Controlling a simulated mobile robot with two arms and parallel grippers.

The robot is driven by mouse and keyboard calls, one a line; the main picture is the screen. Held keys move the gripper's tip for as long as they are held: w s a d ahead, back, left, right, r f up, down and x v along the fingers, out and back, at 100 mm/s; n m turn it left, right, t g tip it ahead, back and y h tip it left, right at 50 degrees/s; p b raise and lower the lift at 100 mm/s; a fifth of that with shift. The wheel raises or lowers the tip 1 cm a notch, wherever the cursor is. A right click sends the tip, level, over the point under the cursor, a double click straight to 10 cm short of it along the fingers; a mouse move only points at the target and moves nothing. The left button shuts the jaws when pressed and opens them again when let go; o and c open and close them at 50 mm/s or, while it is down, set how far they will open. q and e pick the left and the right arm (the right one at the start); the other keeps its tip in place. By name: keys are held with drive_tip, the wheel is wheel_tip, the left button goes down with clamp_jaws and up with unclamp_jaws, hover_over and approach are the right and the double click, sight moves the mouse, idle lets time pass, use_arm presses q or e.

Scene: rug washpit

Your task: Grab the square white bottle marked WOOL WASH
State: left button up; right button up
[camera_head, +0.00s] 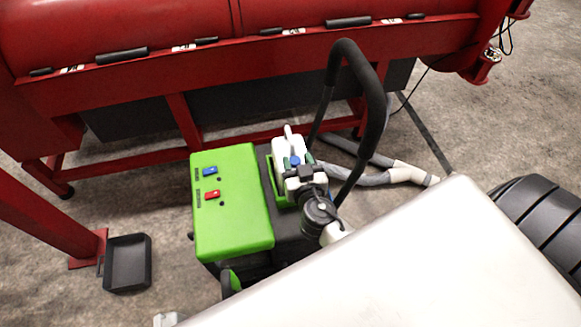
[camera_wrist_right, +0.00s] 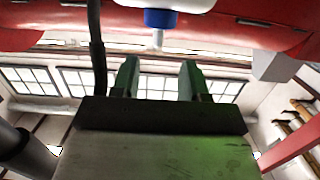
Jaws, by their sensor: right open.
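A white bottle (camera_head: 290,147) sits in a green holder on the far right side of the green machine (camera_head: 233,225). No label can be read on it. In the right wrist view, a white container (camera_wrist_right: 185,5) with a blue cap (camera_wrist_right: 160,18) shows at the top edge, mostly cut off. My right gripper (camera_head: 298,161) is at the bottle's near side; its open fingers appear on either side of the blue cap in the head view. In the right wrist view the fingers (camera_wrist_right: 158,78) are apart with nothing between them. My left gripper is not in view.
A black looped handle (camera_head: 375,100) rises right of the bottle. A grey hose (camera_head: 375,178) lies behind it. A large red machine (camera_head: 240,60) stands at the back. A black tray (camera_head: 127,262) is on the floor at left. Black ribbed rolls (camera_head: 535,215) are at right.

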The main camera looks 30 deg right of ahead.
sight(293, 146)
drive_tip(key=x, duration=0.3)
drive_tip(key=shift+d+f, duration=0.1)
drive_tip(key=shift+w, duration=0.3)
drive_tip(key=p+x, duration=0.1)
drive_tip(key=x, duration=0.2)
drive_tip(key=shift+w+d, duration=0.2)
drive_tip(key=shift+w, duration=0.05)
drive_tip(key=shift+w+d+f, duration=0.15)
drive_tip(key=shift+w, duration=0.4)
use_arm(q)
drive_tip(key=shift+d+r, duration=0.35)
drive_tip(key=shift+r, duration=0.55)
use_arm(e)
clamp_jaws()
drive_tip(key=shift+w, duration=0.1)
